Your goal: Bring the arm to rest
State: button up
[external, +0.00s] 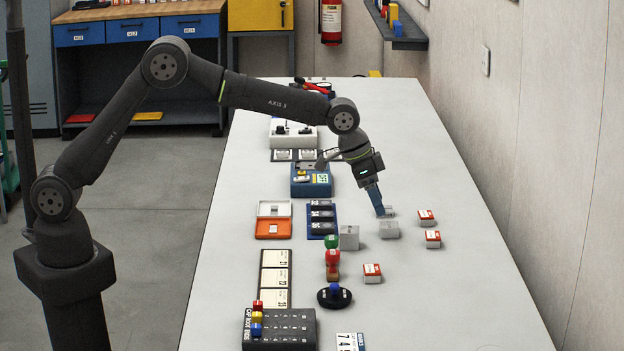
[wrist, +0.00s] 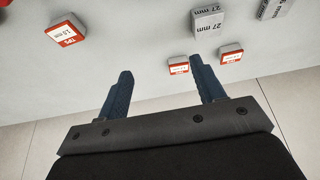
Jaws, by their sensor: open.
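My gripper (external: 381,212) reaches down over the long light table (external: 400,130), low beside small blocks on its right half. In the wrist view my gripper (wrist: 164,88) shows two blue fingers spread apart with nothing between them. A grey block (external: 389,230) marked 27 mm stands just in front of the fingers in the external view, and a small grey piece shows right by the fingertips. Whether the fingers touch that piece cannot be told.
Red-and-white blocks (external: 426,217), (external: 433,239) and (external: 372,273) lie nearby. A larger grey block (external: 349,237), red and green pieces (external: 332,258), a black round stand (external: 334,298) and a dark rack (external: 279,329) stand left and in front. The right table edge is clear.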

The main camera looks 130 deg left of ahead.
jog(key=s+a+r, duration=0.1)
jog(key=s+a, duration=1.1)
jog(key=s, duration=0.5)
jog(key=s+a+f, duration=0.2)
jog(key=a, duration=0.1)
jog(key=s+a+f, duration=0.2)
jog(key=s+a, duration=0.1)
jog(key=s+a+f, duration=0.2)
jog(key=a, duration=0.1)
jog(key=shift+s+a+f, duration=0.1)
jog(key=shift+s+f, duration=0.05)
jog(key=shift+f, duration=0.25)
